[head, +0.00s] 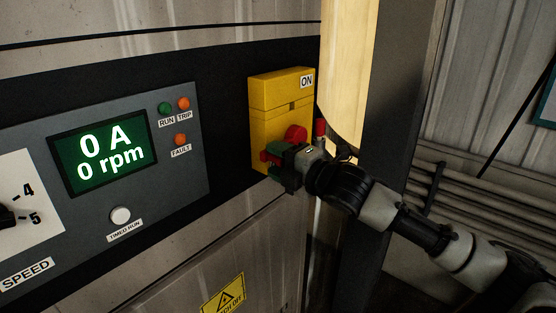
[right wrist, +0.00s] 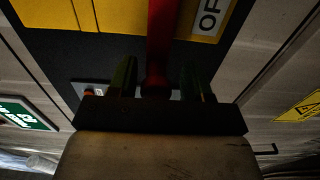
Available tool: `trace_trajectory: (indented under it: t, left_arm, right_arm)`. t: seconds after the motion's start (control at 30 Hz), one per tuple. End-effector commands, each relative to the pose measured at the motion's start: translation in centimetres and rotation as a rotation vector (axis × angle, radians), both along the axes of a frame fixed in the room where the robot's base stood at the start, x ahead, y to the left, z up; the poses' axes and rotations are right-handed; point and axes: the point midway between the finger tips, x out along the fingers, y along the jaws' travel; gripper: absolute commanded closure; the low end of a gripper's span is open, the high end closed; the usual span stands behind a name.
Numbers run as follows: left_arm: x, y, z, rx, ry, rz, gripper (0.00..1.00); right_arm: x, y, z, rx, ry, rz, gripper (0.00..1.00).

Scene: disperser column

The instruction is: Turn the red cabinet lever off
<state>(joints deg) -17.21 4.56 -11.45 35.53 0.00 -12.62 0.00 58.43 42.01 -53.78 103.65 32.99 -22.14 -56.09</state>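The red cabinet lever (head: 296,133) is on a yellow switch box (head: 282,95) with an ON label at its upper right. Its round red hub shows, and the rest is partly hidden by my right gripper. My right gripper (head: 278,157) is at the lower front of the box. In the right wrist view the red lever (right wrist: 161,40) runs down between the two dark green fingers of the right gripper (right wrist: 158,80), which stand apart on either side of it. I cannot tell whether either finger touches it. Part of an OFF label (right wrist: 211,18) shows beside the lever. My left gripper is not in view.
A grey control panel (head: 190,190) with a green display (head: 103,150) reading 0 A and 0 rpm is left of the box. A dark post (head: 395,100) stands to the right. A yellow warning sign (head: 224,296) is below.

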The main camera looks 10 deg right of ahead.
Motion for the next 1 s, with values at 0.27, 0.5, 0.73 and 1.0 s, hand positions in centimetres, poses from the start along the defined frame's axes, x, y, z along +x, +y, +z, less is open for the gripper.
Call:
trace_trajectory:
  t: [0.27,0.5,0.73,1.0]
  left_arm:
    - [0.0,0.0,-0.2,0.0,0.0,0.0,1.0]
    - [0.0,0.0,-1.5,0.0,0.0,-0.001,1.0]
    - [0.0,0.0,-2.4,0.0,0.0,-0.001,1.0]
    - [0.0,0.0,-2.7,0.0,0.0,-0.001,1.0]
  right_arm:
    - [-0.4,-0.5,0.0,0.003,0.0,-0.001,0.5]
    - [-3.8,-3.2,-0.3,-0.002,-0.001,-0.002,0.5]
    - [-7.1,-5.7,-0.2,-0.001,0.001,-0.003,0.5]
    - [-8.5,-6.7,0.0,0.001,0.001,0.0,0.5]
